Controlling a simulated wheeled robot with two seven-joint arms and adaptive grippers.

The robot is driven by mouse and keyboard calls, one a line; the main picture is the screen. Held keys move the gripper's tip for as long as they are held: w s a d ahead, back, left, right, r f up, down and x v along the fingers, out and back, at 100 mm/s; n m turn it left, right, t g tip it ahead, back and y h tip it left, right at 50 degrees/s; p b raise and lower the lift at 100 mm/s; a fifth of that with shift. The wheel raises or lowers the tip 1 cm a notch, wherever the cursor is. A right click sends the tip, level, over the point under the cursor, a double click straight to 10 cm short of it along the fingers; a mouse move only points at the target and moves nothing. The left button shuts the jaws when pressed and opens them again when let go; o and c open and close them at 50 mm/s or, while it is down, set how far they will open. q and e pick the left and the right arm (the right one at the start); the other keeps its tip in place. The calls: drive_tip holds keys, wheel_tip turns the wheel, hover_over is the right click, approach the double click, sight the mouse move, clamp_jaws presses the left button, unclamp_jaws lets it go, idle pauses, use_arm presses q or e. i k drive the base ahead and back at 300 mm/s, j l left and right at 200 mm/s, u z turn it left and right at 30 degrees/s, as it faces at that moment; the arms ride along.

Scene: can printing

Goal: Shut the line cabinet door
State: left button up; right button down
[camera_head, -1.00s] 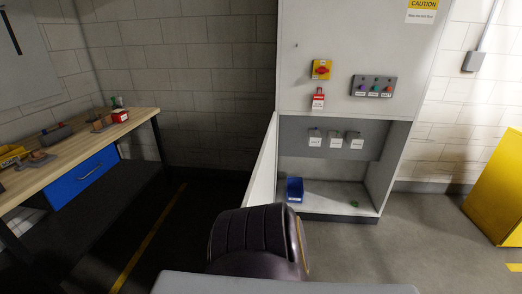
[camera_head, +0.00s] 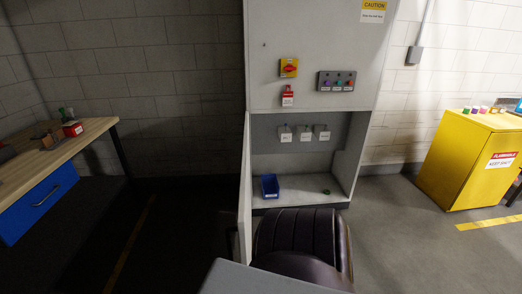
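The line cabinet (camera_head: 312,48) stands against the back wall in the head view. Its lower compartment is open. The cabinet door (camera_head: 245,190) is swung out at the compartment's left side and shows nearly edge-on. Inside are a blue bin (camera_head: 270,187) on the floor, a small green item (camera_head: 326,191) to its right, and several tagged hooks (camera_head: 303,134) on the back panel. Neither of my grippers is in view.
A wooden workbench (camera_head: 60,150) with a blue drawer (camera_head: 40,198) stands at the left. A yellow flammables cabinet (camera_head: 465,165) stands at the right. A yellow-and-red switch (camera_head: 289,68) and a button panel (camera_head: 337,81) sit above the opening. Floor (camera_head: 390,225) to the right is clear.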

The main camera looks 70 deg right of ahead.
sight(244, 227)
drive_tip(key=i+z, duration=0.1)
drive_tip(key=z, duration=0.3)
drive_tip(key=i+j+z, duration=0.1)
drive_tip(key=z, duration=0.3)
drive_tip(key=i+z, duration=0.1)
drive_tip(key=z, duration=0.3)
drive_tip(key=j+z, duration=0.2)
drive_tip(key=z, duration=0.2)
drive_tip(key=i+j+z, duration=0.1)
drive_tip(key=z, duration=0.3)
drive_tip(key=i+j+z, duration=0.2)
drive_tip(key=z, duration=0.2)
drive_tip(key=i+j+z, duration=0.2)
drive_tip(key=z, duration=0.15)
